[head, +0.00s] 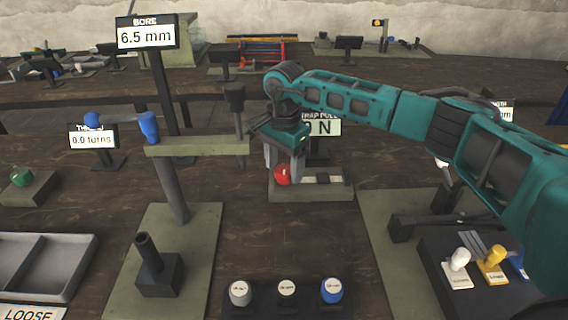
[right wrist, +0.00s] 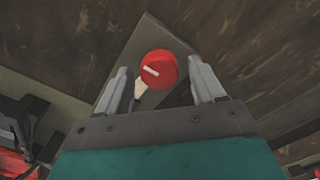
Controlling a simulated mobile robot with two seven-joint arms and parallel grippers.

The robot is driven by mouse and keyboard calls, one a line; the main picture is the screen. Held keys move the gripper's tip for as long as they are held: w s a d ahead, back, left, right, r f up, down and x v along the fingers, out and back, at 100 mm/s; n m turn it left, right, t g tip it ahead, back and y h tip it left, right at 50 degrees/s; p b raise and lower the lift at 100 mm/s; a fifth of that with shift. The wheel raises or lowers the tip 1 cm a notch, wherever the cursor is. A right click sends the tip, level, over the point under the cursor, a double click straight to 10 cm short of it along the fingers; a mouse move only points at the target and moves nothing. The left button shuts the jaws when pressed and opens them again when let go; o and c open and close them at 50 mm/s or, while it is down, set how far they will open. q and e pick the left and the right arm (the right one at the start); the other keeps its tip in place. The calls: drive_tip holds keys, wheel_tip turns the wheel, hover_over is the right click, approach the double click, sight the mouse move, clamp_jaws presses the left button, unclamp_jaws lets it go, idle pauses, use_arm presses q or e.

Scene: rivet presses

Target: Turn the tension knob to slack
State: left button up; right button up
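The tension knob (head: 283,175) is red and sits on the left part of a flat grey-green base (head: 312,193) in the head view. In the right wrist view the knob (right wrist: 158,68) has a white pointer line on its face. My right gripper (head: 284,160) reaches down over the knob. Its fingers are open, one on each side of it in the right wrist view (right wrist: 162,85), with gaps to the knob. A display labelled as strap pull (head: 325,127) behind reads N, its number partly hidden by my gripper. My left gripper is not in view.
The press (head: 175,190) with a blue handle (head: 150,127) stands left of the base. A grey tray (head: 75,278) lies at the front left. A row of labelled knobs (head: 287,288) is at the front. A block with coloured handles (head: 460,260) is at the right.

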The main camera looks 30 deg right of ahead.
sight(285, 169)
wheel_tip(285, 169, up, 13)
idle(0.7)
drive_tip(key=shift+s+f, duration=0.1)
idle(0.4)
